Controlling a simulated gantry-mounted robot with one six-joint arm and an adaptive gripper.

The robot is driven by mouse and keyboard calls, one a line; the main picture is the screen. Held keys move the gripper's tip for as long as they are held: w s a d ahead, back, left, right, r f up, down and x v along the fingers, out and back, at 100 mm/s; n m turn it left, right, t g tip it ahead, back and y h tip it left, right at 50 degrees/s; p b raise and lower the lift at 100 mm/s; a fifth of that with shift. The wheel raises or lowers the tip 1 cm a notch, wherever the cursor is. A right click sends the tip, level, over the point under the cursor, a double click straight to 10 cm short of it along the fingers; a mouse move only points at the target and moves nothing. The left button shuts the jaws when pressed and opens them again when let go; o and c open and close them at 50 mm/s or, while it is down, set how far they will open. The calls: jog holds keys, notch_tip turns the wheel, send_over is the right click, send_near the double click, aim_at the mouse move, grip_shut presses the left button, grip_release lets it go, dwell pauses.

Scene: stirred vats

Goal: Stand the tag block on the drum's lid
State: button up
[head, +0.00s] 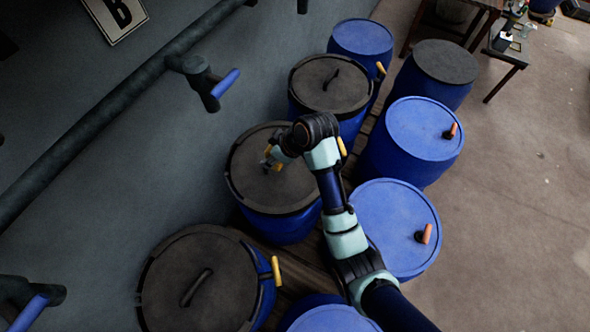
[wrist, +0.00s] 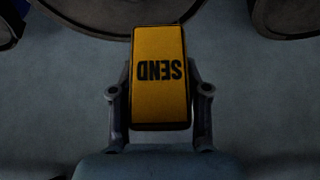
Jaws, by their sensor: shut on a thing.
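The tag block (wrist: 158,85) is a yellow block marked SEND, which reads upside down in the wrist view. My gripper (wrist: 159,100) is shut on it, with one finger on each side. In the head view my gripper (head: 272,160) is over the dark round lid (head: 250,185) of the middle blue drum on the wall side, with a small yellow patch showing at its tip. I cannot tell the height of the block above the lid. In the wrist view a dark round lid edge (wrist: 90,22) lies beyond the block.
Dark-lidded drums stand before (head: 175,290) and behind (head: 330,85) this one. Blue-topped drums (head: 385,215) stand close on the right, below my arm. A pipe (head: 110,105) with blue-handled valves (head: 222,85) runs along the left. Open floor (head: 520,220) lies at the right.

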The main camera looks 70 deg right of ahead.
jog(key=s+d+r, duration=0.2)
jog(key=s+d, duration=0.2)
jog(key=s, duration=0.1)
jog(key=b, duration=0.4)
send_near(286, 179)
jog(key=x, duration=0.5)
jog(key=shift+s+a, duration=0.1)
jog(key=o, duration=1.2)
jog(key=shift+s+r+p, duration=0.15)
jog(key=shift+r+p, duration=0.2)
jog(key=shift+r, duration=0.15)
jog(key=p+v, duration=0.2)
jog(key=v, duration=0.9)
jog(key=shift+s+p, duration=0.15)
jog(key=shift+p, duration=0.2)
jog(key=shift+a, duration=0.15)
